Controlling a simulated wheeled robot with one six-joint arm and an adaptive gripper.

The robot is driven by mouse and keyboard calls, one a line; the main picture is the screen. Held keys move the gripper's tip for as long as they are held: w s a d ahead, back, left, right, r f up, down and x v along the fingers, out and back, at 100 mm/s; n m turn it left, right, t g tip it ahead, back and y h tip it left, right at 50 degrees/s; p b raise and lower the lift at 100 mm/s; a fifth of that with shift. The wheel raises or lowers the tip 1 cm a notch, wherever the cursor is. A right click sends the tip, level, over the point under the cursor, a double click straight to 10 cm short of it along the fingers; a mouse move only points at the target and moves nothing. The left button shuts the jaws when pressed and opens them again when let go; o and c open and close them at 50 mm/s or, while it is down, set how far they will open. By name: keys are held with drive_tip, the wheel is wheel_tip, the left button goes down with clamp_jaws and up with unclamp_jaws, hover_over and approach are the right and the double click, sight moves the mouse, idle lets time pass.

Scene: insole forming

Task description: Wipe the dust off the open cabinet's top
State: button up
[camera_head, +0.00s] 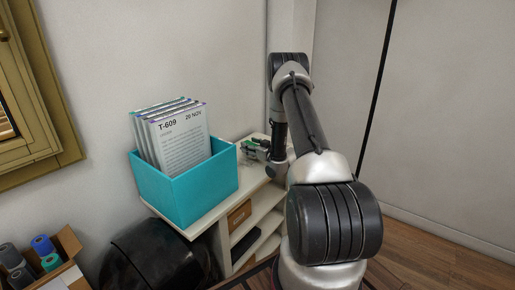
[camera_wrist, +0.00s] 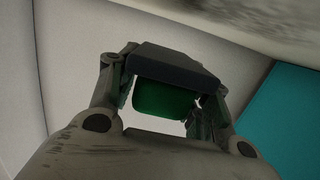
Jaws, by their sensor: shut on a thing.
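The open cabinet (camera_head: 208,217) stands against the wall in the head view, with its pale top and open shelves showing. My gripper (camera_head: 254,150) is low over the back right part of that top, right of the teal box. In the wrist view my gripper (camera_wrist: 163,100) is shut on a green block with a dark grey pad (camera_wrist: 175,64). A pale surface with dark grey smudges (camera_wrist: 240,18) crosses the top of the wrist view; it looks like the dusty cabinet top. Whether the pad touches it, I cannot tell. My arm hides the cabinet's right part.
A teal box (camera_head: 188,190) holding several upright document sleeves (camera_head: 177,135) fills the top's left part; it also shows in the wrist view (camera_wrist: 285,125). A dark rounded object (camera_head: 155,255) stands in front. A cardboard box (camera_head: 68,245) with rolls is at lower left.

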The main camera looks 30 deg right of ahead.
drive_tip(key=shift+s+a+f, duration=0.35)
drive_tip(key=shift+s+a, duration=0.25)
drive_tip(key=shift+a, duration=0.15)
drive_tip(key=shift+s+a+f, duration=0.35)
drive_tip(key=shift+s+a, duration=0.25)
drive_tip(key=shift+a, duration=0.15)
drive_tip(key=shift+s+a+r, duration=0.1)
drive_tip(key=shift+s+a, duration=0.25)
drive_tip(key=shift+a, duration=0.65)
drive_tip(key=shift+s+a+r, duration=0.1)
drive_tip(key=shift+s+a, duration=0.3)
drive_tip(key=shift+a, duration=0.65)
drive_tip(key=shift+s+a, duration=0.35)
drive_tip(key=shift+a, duration=0.65)
drive_tip(key=shift+w+a+r, duration=0.2)
drive_tip(key=shift+w+a, duration=0.2)
drive_tip(key=shift+w, duration=0.5)
drive_tip(key=shift+w+d+r, duration=0.1)
drive_tip(key=shift+w+d, duration=0.1)
drive_tip(key=shift+d, duration=0.15)
drive_tip(key=shift+w+d+r, duration=0.15)
drive_tip(key=shift+w+d, duration=0.6)
drive_tip(key=shift+d, duration=1.35)
drive_tip(key=shift+w+d+r, duration=0.2)
drive_tip(key=shift+w+d, duration=0.6)
drive_tip(key=shift+d, duration=1.3)
drive_tip(key=shift+w+d+r, duration=0.15)
drive_tip(key=shift+w+d, duration=0.6)
drive_tip(key=shift+d, duration=1.35)
drive_tip(key=shift+r, duration=0.1)
